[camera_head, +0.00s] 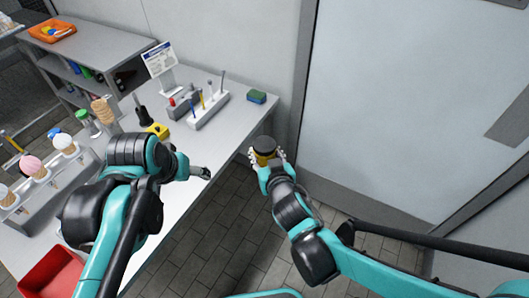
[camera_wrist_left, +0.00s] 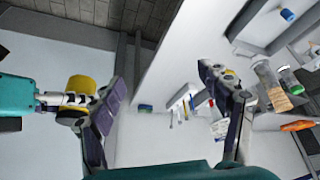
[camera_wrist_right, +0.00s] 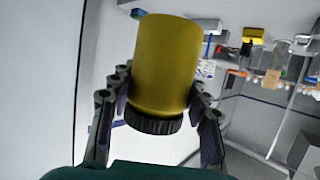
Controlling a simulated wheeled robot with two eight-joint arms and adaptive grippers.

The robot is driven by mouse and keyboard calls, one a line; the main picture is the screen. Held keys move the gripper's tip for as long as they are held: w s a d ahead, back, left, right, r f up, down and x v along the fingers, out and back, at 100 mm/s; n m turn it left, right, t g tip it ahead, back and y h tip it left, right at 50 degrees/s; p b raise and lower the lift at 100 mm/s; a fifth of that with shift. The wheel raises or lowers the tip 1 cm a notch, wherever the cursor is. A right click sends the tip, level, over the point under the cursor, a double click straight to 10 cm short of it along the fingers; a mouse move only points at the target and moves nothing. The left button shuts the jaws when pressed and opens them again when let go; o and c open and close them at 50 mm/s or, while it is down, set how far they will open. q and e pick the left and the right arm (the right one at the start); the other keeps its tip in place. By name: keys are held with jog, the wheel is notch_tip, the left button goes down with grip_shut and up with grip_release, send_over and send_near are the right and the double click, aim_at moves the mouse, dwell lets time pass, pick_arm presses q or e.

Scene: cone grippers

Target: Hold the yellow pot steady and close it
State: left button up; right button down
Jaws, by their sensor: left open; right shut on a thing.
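The yellow pot (camera_head: 262,158) is a short cylinder, held upright off the table's right edge, over the floor. A black ribbed lid (camera_wrist_right: 153,122) sits on its upper end; I cannot tell how tightly. My right gripper (camera_head: 270,162) is shut around the pot (camera_wrist_right: 165,65), one finger on each side. The pot (camera_wrist_left: 82,85) and lid (camera_wrist_left: 70,115) also show in the left wrist view, beyond the left finger. My left gripper (camera_head: 203,173) is open and empty above the table's right edge, left of the pot and apart from it.
The table (camera_head: 196,150) carries a pen rack (camera_head: 208,108), a green-and-blue sponge (camera_head: 256,97), a sign (camera_head: 159,60), a yellow block (camera_head: 158,130) and a cone rack (camera_head: 48,190). A red bin (camera_head: 50,272) stands at lower left. A wall lies behind the pot.

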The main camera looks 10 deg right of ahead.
pick_arm(q)
jog(key=s+a+f+t, duration=0.2)
jog(key=s+a+f, duration=0.3)
jog(key=f, duration=0.2)
jog(key=shift+s+f+n+y, duration=0.15)
jog(key=shift+f+n+y, duration=0.25)
pick_arm(e)
jog(key=shift+w, duration=0.15)
